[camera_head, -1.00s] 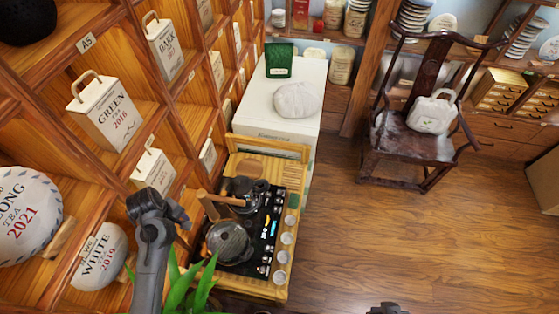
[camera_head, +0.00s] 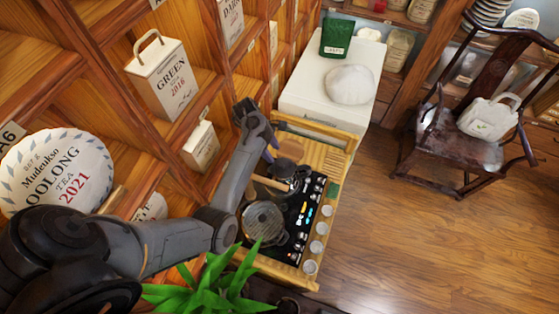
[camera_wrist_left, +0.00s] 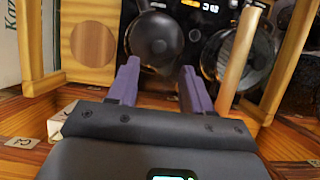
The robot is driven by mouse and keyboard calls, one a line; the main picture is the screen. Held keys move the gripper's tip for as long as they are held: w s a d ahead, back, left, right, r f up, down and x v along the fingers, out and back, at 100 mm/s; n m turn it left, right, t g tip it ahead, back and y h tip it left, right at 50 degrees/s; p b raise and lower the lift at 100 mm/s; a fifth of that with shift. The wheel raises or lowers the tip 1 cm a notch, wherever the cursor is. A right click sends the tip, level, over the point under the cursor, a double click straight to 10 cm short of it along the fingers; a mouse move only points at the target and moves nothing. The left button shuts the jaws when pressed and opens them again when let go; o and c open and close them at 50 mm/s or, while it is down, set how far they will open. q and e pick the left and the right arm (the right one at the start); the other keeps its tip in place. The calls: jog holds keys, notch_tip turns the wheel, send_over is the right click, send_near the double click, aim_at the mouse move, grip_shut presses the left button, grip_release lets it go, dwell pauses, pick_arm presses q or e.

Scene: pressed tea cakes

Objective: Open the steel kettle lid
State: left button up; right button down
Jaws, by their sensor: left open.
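A grey metallic kettle (camera_head: 265,222) with a round lid stands on the black stove panel of the tea cart. A darker pot (camera_head: 289,172) stands behind it, with a wooden handle (camera_head: 269,183) nearby. In the left wrist view, a dark round vessel (camera_wrist_left: 155,38) lies beyond the fingers, left of a lidded vessel (camera_wrist_left: 262,60) partly hidden by a wooden bar (camera_wrist_left: 239,52). Which is the steel kettle is unclear there. My left gripper (camera_head: 267,153) is at the shelf side of the cart; in the wrist view its fingers (camera_wrist_left: 160,84) are apart and empty. My right gripper is out of view.
Shelves with tea tins (camera_head: 165,78) rise close on the left. A white cabinet (camera_head: 312,92) stands behind the cart, whose wooden rail (camera_head: 320,128) is near my gripper. Small cups (camera_head: 316,247) line the cart's right edge. A green plant (camera_head: 210,285) is in front.

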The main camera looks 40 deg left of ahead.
aim_at(281, 165)
pick_arm(q)
jog(key=shift+b+x, duration=0.45)
jog(key=shift+x, duration=3.1)
jog(key=shift+c, duration=0.5)
grip_shut()
